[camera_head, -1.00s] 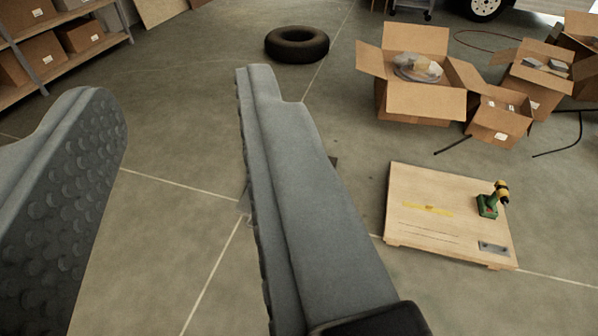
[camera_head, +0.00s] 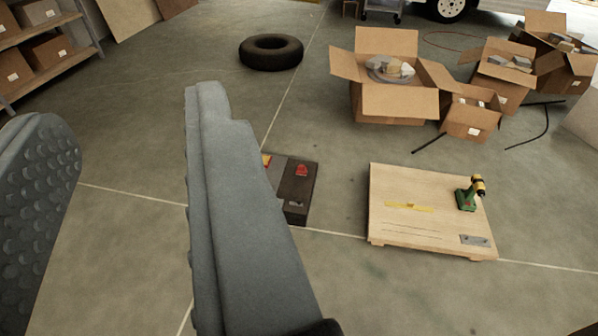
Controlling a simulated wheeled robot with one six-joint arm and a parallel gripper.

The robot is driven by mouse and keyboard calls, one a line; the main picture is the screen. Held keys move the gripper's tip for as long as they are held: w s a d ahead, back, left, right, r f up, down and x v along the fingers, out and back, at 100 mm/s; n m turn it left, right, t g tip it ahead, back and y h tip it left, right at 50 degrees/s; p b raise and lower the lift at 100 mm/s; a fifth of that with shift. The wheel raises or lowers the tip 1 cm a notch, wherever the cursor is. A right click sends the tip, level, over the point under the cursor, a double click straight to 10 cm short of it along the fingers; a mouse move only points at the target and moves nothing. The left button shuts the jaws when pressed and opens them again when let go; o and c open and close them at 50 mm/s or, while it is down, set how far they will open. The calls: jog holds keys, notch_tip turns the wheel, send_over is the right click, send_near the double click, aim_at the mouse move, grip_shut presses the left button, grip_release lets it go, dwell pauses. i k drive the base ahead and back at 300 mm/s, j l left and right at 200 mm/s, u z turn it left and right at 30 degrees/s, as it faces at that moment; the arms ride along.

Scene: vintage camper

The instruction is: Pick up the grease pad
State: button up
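My gripper (camera_head: 125,108) is open and empty, its two grey fingers wide apart above the concrete floor. No object is plainly recognisable as the grease pad. A dark, flat, mat-like piece (camera_head: 297,207) lies on the floor just right of the right finger, which hides its left part. A small red item (camera_head: 302,170) and a small light piece (camera_head: 296,203) lie on it, and another red and yellow bit shows at the finger's edge. A small grey flat plate (camera_head: 474,240) lies on a low wooden board (camera_head: 410,228); I cannot tell what it is.
The board also carries a green and yellow drill (camera_head: 468,194) and a yellow strip (camera_head: 408,207). A black tire (camera_head: 271,52) lies further back. Open cardboard boxes (camera_head: 395,105) stand at the back right, shelves (camera_head: 62,59) at the left. The floor between the fingers is clear.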

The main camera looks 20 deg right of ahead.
aim_at(301, 170)
jog(key=i+l+z, duration=0.1)
jog(key=i+l, duration=0.15)
jog(key=i, duration=0.45)
jog(key=i+l, duration=0.15)
jog(key=i, duration=0.55)
jog(key=i+l+z, duration=0.15)
jog(key=i, duration=0.55)
